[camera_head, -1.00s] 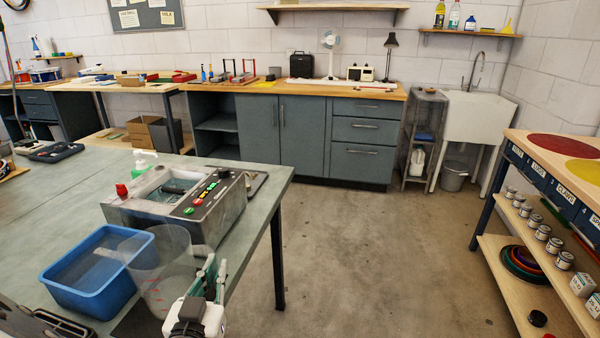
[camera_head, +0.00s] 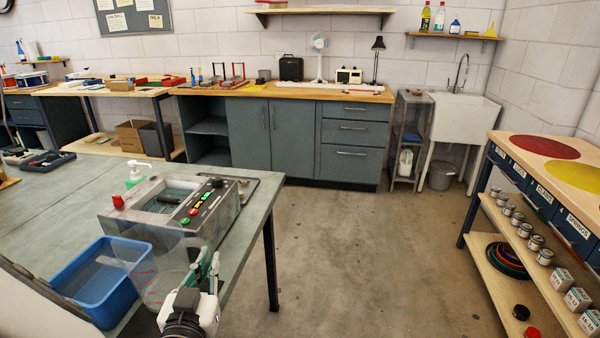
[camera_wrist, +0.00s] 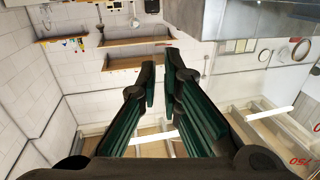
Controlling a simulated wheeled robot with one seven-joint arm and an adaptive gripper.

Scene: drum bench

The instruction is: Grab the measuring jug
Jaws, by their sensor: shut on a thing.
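The measuring jug (camera_head: 152,278) is clear plastic with red graduation marks. In the head view it stands in front of the blue tub's right side and the grey machine. My gripper (camera_head: 212,272) is at the jug's right side, its green-padded fingers closed together on the jug. In the wrist view the fingers (camera_wrist: 160,82) point away from the camera, nearly touching. Red marks of the jug (camera_wrist: 300,161) show at the lower right there. The jug's base is hard to make out, so I cannot tell whether it touches the bench.
A blue tub (camera_head: 128,296) sits on the grey-green bench (camera_head: 60,205). The bench's right edge is close to my gripper. Open floor (camera_head: 340,250) lies to the right, before a shelf unit (camera_head: 490,225).

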